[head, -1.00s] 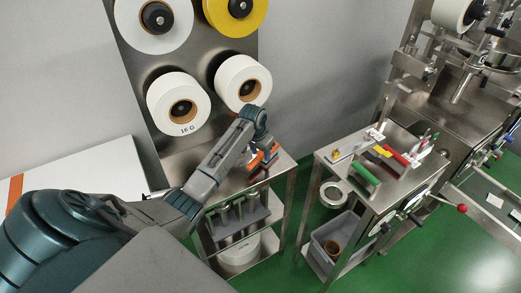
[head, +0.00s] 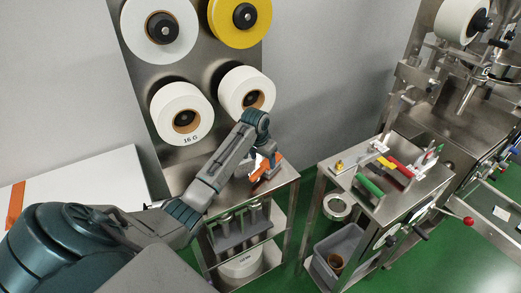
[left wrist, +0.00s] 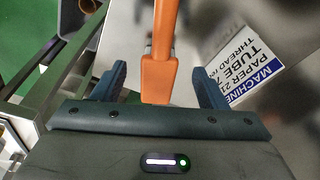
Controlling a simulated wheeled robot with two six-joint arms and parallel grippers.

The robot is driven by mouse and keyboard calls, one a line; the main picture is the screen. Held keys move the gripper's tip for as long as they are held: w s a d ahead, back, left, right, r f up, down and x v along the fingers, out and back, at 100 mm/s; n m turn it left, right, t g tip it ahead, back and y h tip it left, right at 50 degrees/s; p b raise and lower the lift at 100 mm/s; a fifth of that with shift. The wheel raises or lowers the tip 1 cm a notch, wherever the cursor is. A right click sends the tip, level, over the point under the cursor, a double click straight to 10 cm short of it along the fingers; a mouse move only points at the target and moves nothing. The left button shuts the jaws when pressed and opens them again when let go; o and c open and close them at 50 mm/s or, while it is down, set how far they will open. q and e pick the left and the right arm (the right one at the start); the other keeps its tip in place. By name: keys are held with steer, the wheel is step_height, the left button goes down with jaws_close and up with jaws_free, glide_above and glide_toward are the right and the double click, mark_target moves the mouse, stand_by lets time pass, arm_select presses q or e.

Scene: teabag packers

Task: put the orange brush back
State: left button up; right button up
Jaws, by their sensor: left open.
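The orange brush (head: 266,170) is on the steel top of the small stand, below the paper rolls. In the left wrist view, its orange handle (left wrist: 161,72) runs upward from between the fingers, with a gap on each side. My left gripper (head: 264,153) is open around the handle, its fingers apart from it. The gripper partly hides the brush in the head view, and its bristles cannot be made out. My right gripper is not in view.
The stand (head: 283,178) has a grey holder (head: 242,240) with several upright tools on a lower shelf. A steel cart (head: 405,203) with coloured-handled items stands to the right, across a green-floored gap. A printed label (left wrist: 250,60) lies beside the brush.

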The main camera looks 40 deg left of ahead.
mark_target(260, 170)
arm_select(q)
steer(key=b+v, duration=0.2)
steer(key=v, duration=0.7)
